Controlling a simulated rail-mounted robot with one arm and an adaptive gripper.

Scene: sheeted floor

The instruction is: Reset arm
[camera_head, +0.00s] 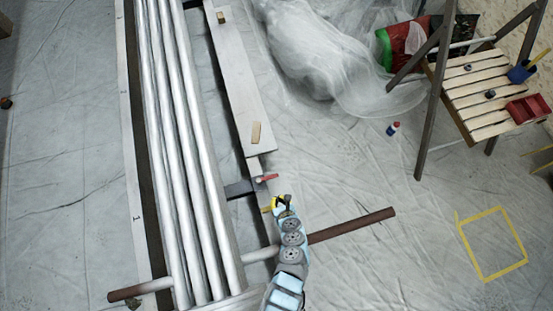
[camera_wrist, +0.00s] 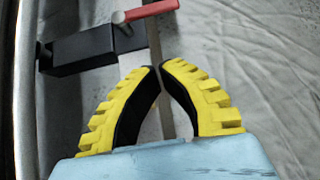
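My gripper (camera_head: 283,203) is in the middle of the head view, at the end of my pale blue arm. In the wrist view its two yellow, black-lined fingers (camera_wrist: 159,67) lean together until their tips almost meet. Nothing is held between them; only the pale strip and sheet behind show through. A dark bracket (camera_wrist: 85,50) with a red handle (camera_wrist: 150,11) lies just beyond the fingertips, apart from them. In the head view the red handle (camera_head: 267,178) is just above my gripper.
Long metal pipes (camera_head: 190,150) run along the left. A brown bar (camera_head: 352,225) crosses near my arm. A grey plank (camera_head: 238,80) lies above. A slatted stand (camera_head: 480,95) with a red tray (camera_head: 528,108) is at upper right. Sheeted floor around the yellow square (camera_head: 490,211) is clear.

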